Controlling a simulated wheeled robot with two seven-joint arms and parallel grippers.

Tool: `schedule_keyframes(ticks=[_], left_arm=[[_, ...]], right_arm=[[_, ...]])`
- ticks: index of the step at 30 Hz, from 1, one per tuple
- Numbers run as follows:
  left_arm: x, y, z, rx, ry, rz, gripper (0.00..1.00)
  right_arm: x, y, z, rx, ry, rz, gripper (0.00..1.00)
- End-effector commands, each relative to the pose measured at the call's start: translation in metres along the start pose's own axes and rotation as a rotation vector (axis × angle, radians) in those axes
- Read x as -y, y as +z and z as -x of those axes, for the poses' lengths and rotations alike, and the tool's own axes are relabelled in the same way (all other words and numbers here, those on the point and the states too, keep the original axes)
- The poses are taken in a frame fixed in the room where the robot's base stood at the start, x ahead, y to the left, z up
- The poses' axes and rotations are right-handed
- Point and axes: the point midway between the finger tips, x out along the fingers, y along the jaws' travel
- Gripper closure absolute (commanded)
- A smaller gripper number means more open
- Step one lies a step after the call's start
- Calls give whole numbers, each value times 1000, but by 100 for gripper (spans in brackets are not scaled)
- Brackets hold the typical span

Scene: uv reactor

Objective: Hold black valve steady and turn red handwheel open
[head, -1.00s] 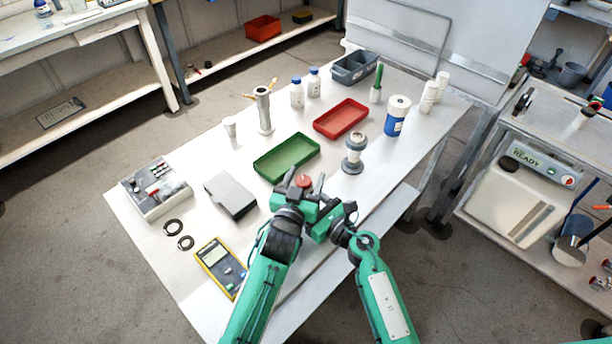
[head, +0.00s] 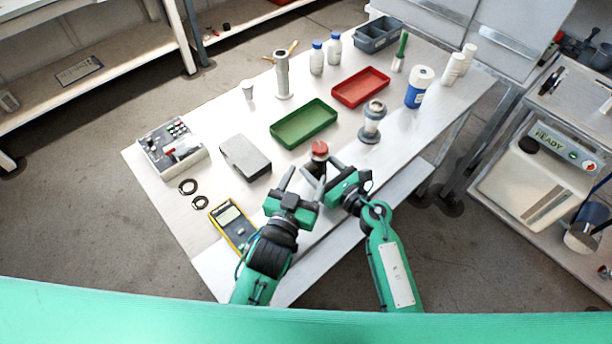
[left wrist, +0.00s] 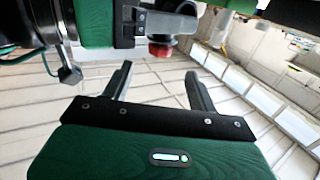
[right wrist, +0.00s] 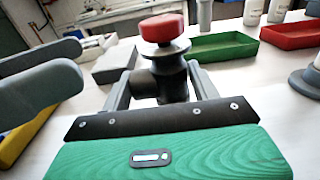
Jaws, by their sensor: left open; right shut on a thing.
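The black valve (right wrist: 173,80) is upright between the fingers of my right gripper (right wrist: 158,92), which is shut on its body. The red handwheel (head: 319,149) sits on top of the valve; it also shows in the right wrist view (right wrist: 162,28) and the left wrist view (left wrist: 160,51). My left gripper (head: 303,179) is open and empty, just left of and nearer to me than the valve. Its fingers point toward the valve, and the handwheel is not between them. The valve's base is partly hidden by the right gripper.
A green tray (head: 304,123), a red tray (head: 361,87) and a grey-white fitting (head: 372,121) stand beyond the valve. A grey box (head: 245,157), black rings (head: 188,187) and a yellow multimeter (head: 231,225) lie left of the grippers on the white table (head: 222,110).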

Motion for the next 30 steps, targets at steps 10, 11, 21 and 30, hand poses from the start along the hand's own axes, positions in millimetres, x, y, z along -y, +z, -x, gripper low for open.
schedule_keyframes(ticks=[10,11,21,30], left_arm=[[-16,-19,-9,-74,80,14,41],[-21,-26,-11,-97,105,18,41],[-87,-78,-7,-314,533,103,41],[-96,-72,17,-302,875,161,41]], right_arm=[[0,0,0,0,0,0,69],[0,0,0,0,0,0,69],[0,0,0,1,0,0,69],[0,0,0,1,0,0,69]])
